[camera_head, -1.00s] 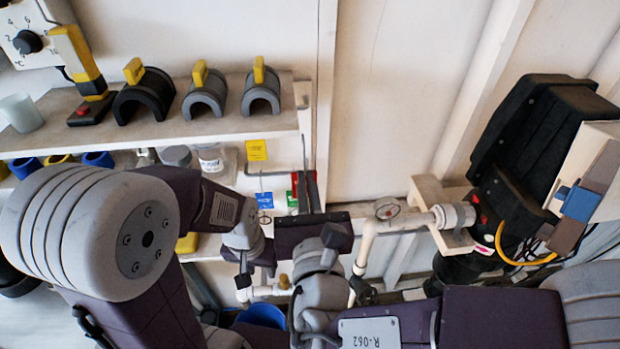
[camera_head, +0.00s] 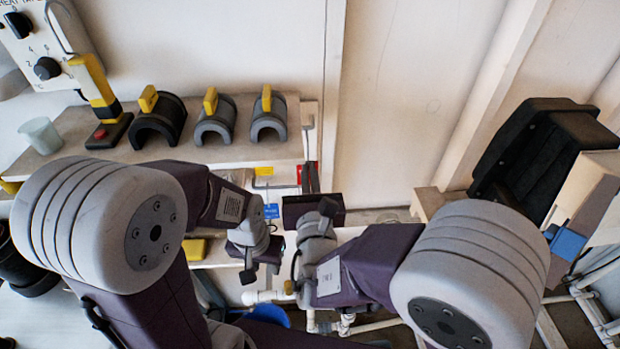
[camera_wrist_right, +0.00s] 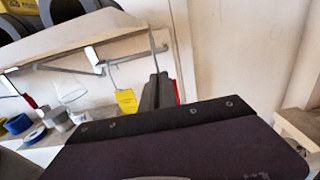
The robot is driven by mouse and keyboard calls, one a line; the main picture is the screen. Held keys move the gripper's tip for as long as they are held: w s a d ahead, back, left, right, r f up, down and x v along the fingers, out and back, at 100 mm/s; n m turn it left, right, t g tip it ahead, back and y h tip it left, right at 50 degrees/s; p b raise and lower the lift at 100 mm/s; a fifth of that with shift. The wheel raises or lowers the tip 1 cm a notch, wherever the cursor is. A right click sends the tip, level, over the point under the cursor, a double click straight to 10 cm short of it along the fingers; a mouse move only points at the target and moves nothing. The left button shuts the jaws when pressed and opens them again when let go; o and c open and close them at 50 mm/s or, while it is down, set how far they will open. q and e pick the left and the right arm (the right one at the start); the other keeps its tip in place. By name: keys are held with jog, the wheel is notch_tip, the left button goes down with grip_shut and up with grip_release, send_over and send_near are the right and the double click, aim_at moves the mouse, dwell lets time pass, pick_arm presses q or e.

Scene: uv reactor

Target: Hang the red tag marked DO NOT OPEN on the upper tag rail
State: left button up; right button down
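The red tag (camera_head: 299,174) shows only as red slivers beside my right gripper's dark fingers (camera_head: 311,179), under the right end of the shelf. In the right wrist view the fingers (camera_wrist_right: 157,92) stand close together, with a red strip (camera_wrist_right: 180,91) along their right side. They appear shut on the tag; its lettering cannot be read. The upper tag rail (camera_head: 268,187) is a thin grey rod left of the fingers, near a yellow tag (camera_head: 264,171). A contact between red tag and rail cannot be made out. My left gripper (camera_head: 248,275) is low and left; its opening cannot be judged.
The shelf (camera_head: 232,155) with several handled grey and black arches overhangs the rail area. The wall (camera_head: 400,95) to the right is bare. White pipes (camera_head: 350,325) run below my right wrist. A black box (camera_head: 535,150) stands right.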

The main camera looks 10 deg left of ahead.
jog(key=p+x, duration=0.1)
jog(key=x, duration=0.4)
jog(key=shift+r, duration=0.1)
jog(key=shift+w+a+f+b, duration=0.2)
jog(key=shift+w+f+b, duration=0.35)
jog(key=shift+f, duration=0.25)
jog(key=shift+w+a+f+b, duration=0.15)
jog(key=shift+w+f+b, duration=0.25)
jog(key=shift+w+f, duration=0.25)
jog(key=shift+s, duration=0.1)
jog(key=c, duration=1.6)
grip_release()
jog(key=shift+f, duration=0.1)
